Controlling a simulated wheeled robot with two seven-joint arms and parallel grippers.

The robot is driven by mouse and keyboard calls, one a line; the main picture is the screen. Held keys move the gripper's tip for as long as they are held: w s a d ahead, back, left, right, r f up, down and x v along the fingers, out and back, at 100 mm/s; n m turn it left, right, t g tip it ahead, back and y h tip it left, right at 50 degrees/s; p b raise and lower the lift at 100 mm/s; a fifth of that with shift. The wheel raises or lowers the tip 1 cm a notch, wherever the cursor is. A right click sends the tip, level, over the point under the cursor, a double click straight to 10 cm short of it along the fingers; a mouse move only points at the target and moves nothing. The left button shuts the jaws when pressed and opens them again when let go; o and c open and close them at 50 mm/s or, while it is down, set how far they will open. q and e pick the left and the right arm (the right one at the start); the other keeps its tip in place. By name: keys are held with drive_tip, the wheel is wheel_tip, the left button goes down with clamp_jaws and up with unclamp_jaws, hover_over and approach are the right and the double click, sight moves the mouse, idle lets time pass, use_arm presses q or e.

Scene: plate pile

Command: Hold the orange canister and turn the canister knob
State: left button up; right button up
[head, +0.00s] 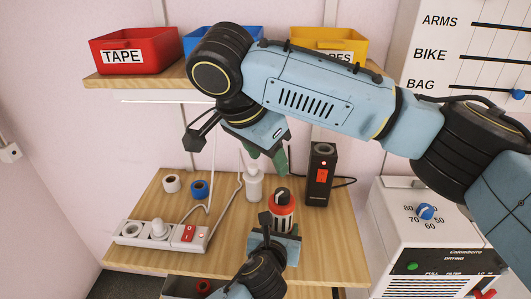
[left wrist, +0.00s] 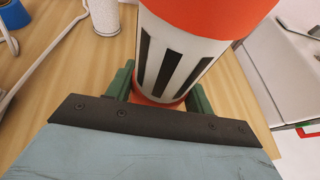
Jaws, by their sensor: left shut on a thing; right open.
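The orange canister (head: 283,214) stands upright on the wooden workbench, with a dark knob (head: 282,194) on top. In the left wrist view the canister (left wrist: 205,12) shows a white band with black stripes. My left gripper (left wrist: 160,92) is shut on its lower part, with green fingers on both sides. In the head view my left gripper (head: 281,234) comes from the front. My right gripper (head: 266,160) is open and empty, pointing down above and slightly left of the knob, apart from it. The knob is outside the left wrist view.
A white bottle (head: 253,186) stands behind the canister to the left, and a black box (head: 320,175) behind to the right. A power strip (head: 160,234), blue tape (head: 199,190) and white tape (head: 171,183) lie left. A shelf (head: 135,80) holds bins above.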

use_arm(q)
drive_tip(key=o, duration=1.5)
drive_tip(key=shift+c, duration=0.2)
